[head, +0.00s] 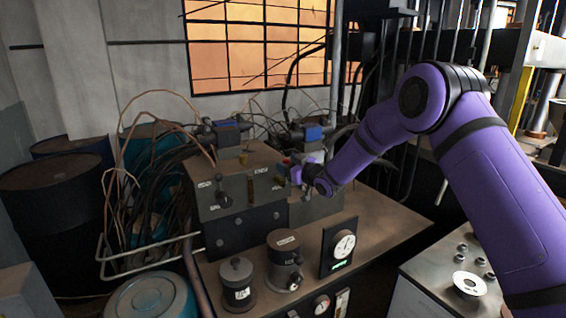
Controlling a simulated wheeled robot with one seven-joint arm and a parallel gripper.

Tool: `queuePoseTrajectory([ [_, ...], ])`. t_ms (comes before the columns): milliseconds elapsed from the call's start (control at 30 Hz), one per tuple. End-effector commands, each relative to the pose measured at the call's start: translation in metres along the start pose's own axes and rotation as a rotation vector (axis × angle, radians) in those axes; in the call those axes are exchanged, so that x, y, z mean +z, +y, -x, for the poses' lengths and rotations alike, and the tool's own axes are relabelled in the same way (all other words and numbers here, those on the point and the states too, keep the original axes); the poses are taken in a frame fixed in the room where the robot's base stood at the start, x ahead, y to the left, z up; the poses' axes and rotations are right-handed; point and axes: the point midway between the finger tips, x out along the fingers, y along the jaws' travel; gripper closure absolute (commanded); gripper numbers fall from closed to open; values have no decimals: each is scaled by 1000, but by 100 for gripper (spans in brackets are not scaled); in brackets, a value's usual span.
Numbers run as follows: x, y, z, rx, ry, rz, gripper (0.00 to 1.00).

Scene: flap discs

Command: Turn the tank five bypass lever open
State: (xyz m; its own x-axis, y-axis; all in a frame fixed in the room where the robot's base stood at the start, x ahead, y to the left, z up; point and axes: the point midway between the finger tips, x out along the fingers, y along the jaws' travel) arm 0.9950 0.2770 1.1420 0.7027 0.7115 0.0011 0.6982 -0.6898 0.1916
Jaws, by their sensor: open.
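A grey control box (240,180) stands on the brown bench, with small labels on its front. One short dark lever (222,192) sticks out upright at the left of that face. I cannot read the labels, so I cannot tell whether this is the tank five bypass lever. My gripper (293,173) is at the right end of the box, far to the right of that lever. It is open, but its fingers are small and partly hidden by the wrist. Small red and pale parts show around it; I cannot tell whether it touches anything.
A second grey box (316,208) stands behind, under my wrist. Two dark cylinders (285,262) and (237,283) and a lit gauge (340,245) stand in front. Cables and drums crowd the left. The bench's right part (385,228) is clear.

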Motion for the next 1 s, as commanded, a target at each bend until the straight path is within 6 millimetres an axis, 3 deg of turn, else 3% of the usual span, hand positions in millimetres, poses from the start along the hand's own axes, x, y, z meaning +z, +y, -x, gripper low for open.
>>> queuePoseTrajectory([
  [200, 1, 0, -24, 0, -1, 1, 42],
  [567, 0, 0, -29, 1, -1, 0, 42],
  [600, 0, 0, -29, 1, -1, 0, 44],
  [833, 0, 0, -29, 1, -1, 0, 97],
  [1000, 0, 0, -29, 1, -1, -2, 100],
])
